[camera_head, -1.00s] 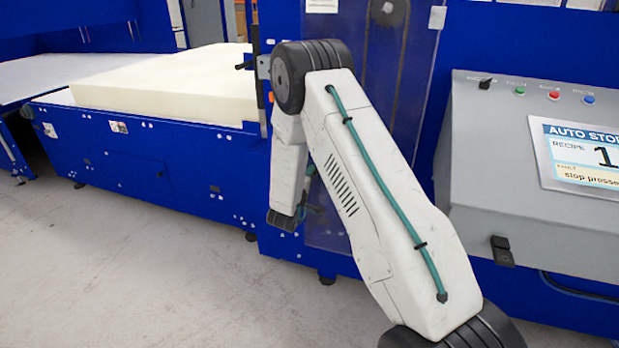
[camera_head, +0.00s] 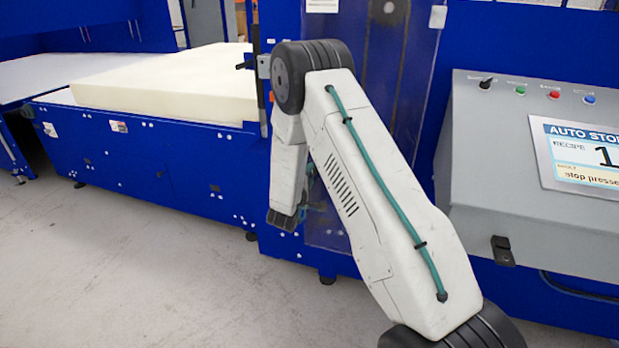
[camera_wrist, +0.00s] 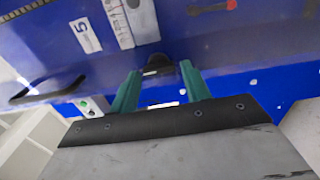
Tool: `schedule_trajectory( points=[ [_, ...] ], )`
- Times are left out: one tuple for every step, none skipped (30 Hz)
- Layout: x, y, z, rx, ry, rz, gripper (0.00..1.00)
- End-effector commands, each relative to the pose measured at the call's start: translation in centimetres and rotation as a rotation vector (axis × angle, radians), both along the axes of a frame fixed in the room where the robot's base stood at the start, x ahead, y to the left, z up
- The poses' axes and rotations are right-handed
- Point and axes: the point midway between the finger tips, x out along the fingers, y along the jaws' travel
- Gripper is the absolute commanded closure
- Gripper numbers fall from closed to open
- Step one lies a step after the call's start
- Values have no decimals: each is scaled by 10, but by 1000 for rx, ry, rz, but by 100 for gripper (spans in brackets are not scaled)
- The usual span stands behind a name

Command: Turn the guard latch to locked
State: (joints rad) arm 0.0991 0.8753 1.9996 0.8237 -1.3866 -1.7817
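In the wrist view, my gripper (camera_wrist: 160,70) has its two teal fingers apart, one on each side of a small dark knob-like part (camera_wrist: 158,64) on the blue machine face. This looks like the guard latch, but I cannot read its position. Gaps show between it and both fingers, and nothing is held. In the head view, my gripper (camera_head: 290,215) hangs low in front of the clear guard panel (camera_head: 330,232), largely hidden by my own arm. The latch cannot be made out there.
A cream foam block (camera_head: 160,85) lies on the blue machine bed at left. A grey control box (camera_head: 490,190) with a screen (camera_head: 590,155) stands at right. A black handle (camera_wrist: 48,92) is left of my fingers in the wrist view. The floor (camera_head: 130,260) in front is clear.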

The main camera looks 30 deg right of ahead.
Motion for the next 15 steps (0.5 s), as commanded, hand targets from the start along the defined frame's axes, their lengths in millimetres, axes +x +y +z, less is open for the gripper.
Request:
schedule_trajectory(
  points=[
    [0, 0, 0, 0, 0, 0, 44],
    [0, 0, 0, 0, 0, -1, 44],
    [0, -1, 0, 1, -1, -2, 44],
    [0, -1, 0, 1, -1, -2, 44],
    [-1, -1, 0, 1, -1, -2, 44],
    [-1, -1, 0, 1, -1, -3, 44],
    [-1, -1, 0, 1, -1, -3, 44],
    [-1, -1, 0, 1, -1, -3, 44],
    [-1, -1, 0, 1, -1, -3, 44],
    [-2, 1, 0, 1, -1, -3, 44],
    [-3, 2, 0, 1, -1, -3, 44],
    [-5, 6, 0, 1, -1, -2, 44],
    [-7, 9, 0, 1, -1, -1, 44],
    [-10, 13, 0, 1, 1, 0, 44],
    [-14, 18, 0, 1, 1, 1, 44]
  ],
)
